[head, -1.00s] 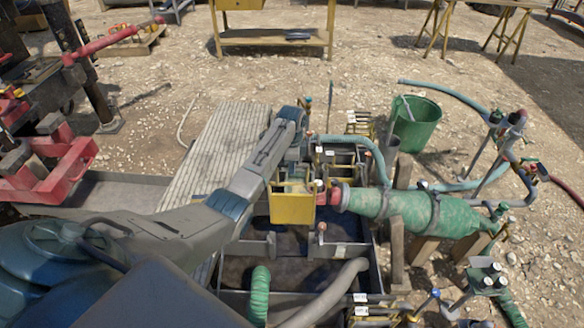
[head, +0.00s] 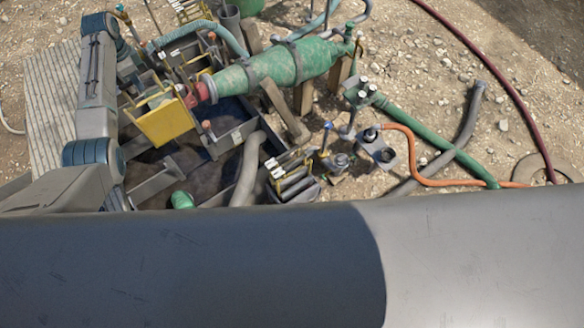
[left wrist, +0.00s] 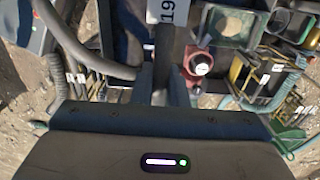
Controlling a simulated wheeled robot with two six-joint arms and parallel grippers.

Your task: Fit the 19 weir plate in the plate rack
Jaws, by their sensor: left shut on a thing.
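My left arm reaches over the dark mud tank (head: 222,147) in the head view. Its gripper tips are hard to make out there. In the left wrist view my left gripper (left wrist: 166,80) is shut on the dark 19 weir plate (left wrist: 167,38), which carries a white label reading 19 at the top of the picture. The plate's lower part is hidden. A rack with several tagged plates (head: 290,180) stands at the tank's near right side, and another tagged rack (head: 186,10) is at the far side. I cannot tell which one is the plate rack. My right gripper is not in view.
A yellow box (head: 165,122) hangs at the tank beside the red end (head: 205,90) of a green cone (head: 270,68). A grey hose (head: 249,168) bends into the tank. Pipes and an orange hose (head: 412,150) lie right. My grey link covers the bottom of the head view.

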